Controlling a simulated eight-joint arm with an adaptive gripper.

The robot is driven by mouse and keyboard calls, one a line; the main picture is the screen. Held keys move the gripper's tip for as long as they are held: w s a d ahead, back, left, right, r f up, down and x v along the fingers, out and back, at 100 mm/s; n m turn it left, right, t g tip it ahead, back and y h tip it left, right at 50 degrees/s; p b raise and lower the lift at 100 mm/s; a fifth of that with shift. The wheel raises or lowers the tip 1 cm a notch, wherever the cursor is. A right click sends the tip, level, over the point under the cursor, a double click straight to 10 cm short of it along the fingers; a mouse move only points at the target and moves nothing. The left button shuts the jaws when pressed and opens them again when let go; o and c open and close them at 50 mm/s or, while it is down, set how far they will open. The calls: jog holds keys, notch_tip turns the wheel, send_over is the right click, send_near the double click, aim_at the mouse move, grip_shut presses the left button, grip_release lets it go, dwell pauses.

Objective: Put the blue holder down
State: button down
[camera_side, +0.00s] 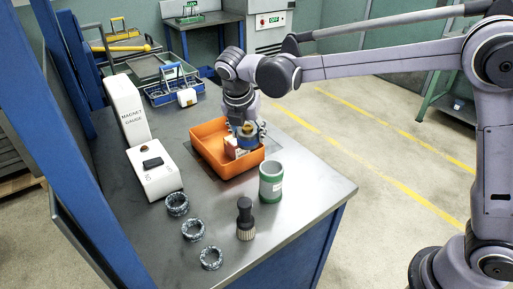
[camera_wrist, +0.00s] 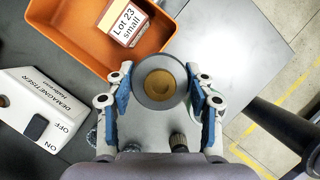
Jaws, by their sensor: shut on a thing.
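My gripper (camera_wrist: 159,88) is shut on a round piece that I take to be the blue holder (camera_wrist: 145,95). From above it shows a dark grey rim around a brass-coloured middle. In the side view my gripper (camera_side: 246,132) points down by the near right end of the orange bin, and a little blue and yellow shows between its fingers. The fingers hide most of the holder's side, and I cannot tell whether its base touches anything.
The orange bin (camera_side: 205,153) holds a box labelled "Lot 23 small" (camera_wrist: 128,24). A green-banded cylinder (camera_side: 270,183), a black-handled tool (camera_side: 245,219) and dark rings (camera_side: 193,230) stand in front. The demagnetiser (camera_side: 155,172) is left. Bare tabletop (camera_side: 318,188) lies right.

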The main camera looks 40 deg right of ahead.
jog(key=a+f+n, duration=0.1)
jog(key=a, duration=1)
jog(key=f, duration=0.5)
jog(key=shift+w+a+f, duration=0.25)
jog(key=shift+w+f, duration=0.1)
jog(key=shift+f, duration=2.25)
jog(key=shift+f, duration=0.15)
jog(key=c, duration=0.5)
grip_release()
